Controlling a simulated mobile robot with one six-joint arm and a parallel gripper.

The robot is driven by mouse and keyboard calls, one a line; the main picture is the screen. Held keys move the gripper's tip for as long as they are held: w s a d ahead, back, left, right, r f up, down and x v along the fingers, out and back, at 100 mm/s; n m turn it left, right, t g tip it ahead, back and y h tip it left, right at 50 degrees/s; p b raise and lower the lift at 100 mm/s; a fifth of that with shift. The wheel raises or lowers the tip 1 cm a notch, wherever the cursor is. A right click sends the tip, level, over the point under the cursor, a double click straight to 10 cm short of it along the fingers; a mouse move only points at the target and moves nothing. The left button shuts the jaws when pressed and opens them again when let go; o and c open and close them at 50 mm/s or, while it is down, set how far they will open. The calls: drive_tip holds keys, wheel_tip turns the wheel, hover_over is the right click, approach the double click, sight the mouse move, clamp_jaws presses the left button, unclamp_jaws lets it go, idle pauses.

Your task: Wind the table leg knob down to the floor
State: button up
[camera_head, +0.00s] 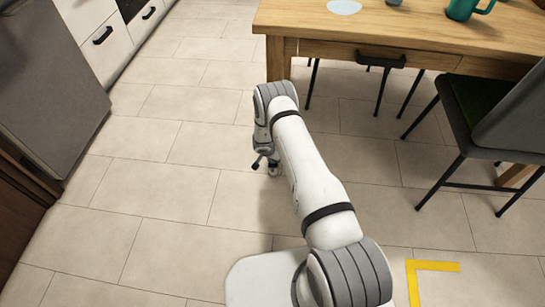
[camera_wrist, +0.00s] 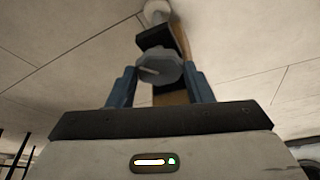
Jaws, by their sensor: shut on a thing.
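In the wrist view the grey faceted knob (camera_wrist: 158,68) sits between the two blue fingers of my gripper (camera_wrist: 160,74), which is shut on it. A pale line marks the knob's face. Behind it is a dark block (camera_wrist: 153,37), with part of the wooden table leg (camera_wrist: 181,38) showing and a pale round piece (camera_wrist: 156,10) at the top edge. In the head view my gripper (camera_head: 264,163) is low over the floor, below the wooden table's (camera_head: 400,25) near left corner. My arm hides much of the leg there, and I cannot make out the knob.
A black chair (camera_head: 480,130) with a green seat stands at the right. Cabinets (camera_head: 105,38) line the left side. A teal mug (camera_head: 468,9) and a pale disc (camera_head: 344,7) are on the tabletop. A yellow floor mark (camera_head: 432,266) lies at bottom right. Tiled floor is clear on the left.

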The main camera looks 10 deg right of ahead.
drive_tip(key=o, duration=1)
drive_tip(key=shift+r, duration=0.1)
drive_tip(key=p+v, duration=0.3)
drive_tip(key=v, duration=0.4)
drive_tip(key=shift+r, duration=0.35)
drive_tip(key=shift+s, duration=0.15)
